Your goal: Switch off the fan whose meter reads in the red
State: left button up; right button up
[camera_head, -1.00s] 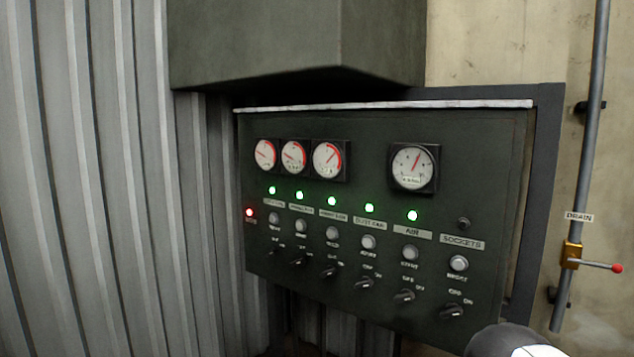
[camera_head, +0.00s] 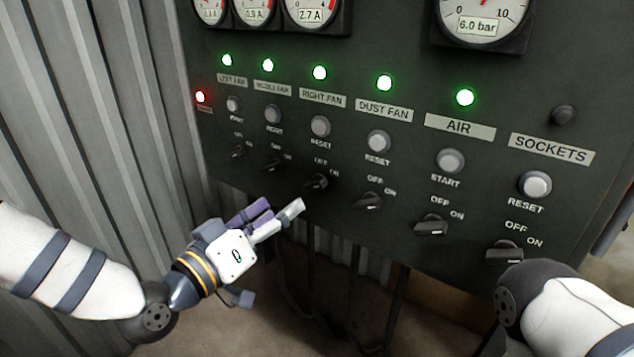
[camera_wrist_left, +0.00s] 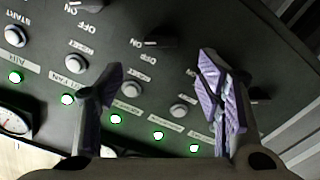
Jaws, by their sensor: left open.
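The dark panel has three fan meters cropped at the top. The right fan's meter (camera_head: 310,12) reads 2.7 A; the middle fan's meter (camera_head: 256,12) reads 0.9 A. Red arcs show on the dials, but needle positions are unclear. In the left wrist view the panel is upside down, and the right fan's switch (camera_wrist_left: 160,42) shows between the spread fingers. My right gripper is out of view.
The middle fan switch (camera_head: 273,164) and dust fan switch (camera_head: 368,202) flank the right fan's switch closely. The air switch (camera_head: 431,225) and sockets switch (camera_head: 504,252) are further right. My right arm is at bottom right. Cables hang below the panel.

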aim_at(311, 186)
pick_arm(q)
jog(key=x, duration=0.9)
jog(key=shift+w+d+f+b, duration=0.1)
jog(key=shift+w+d+b, duration=0.15)
jog(key=shift+b, duration=0.1)
jog(key=shift+c, duration=0.2)
jog(key=c, duration=1.1)
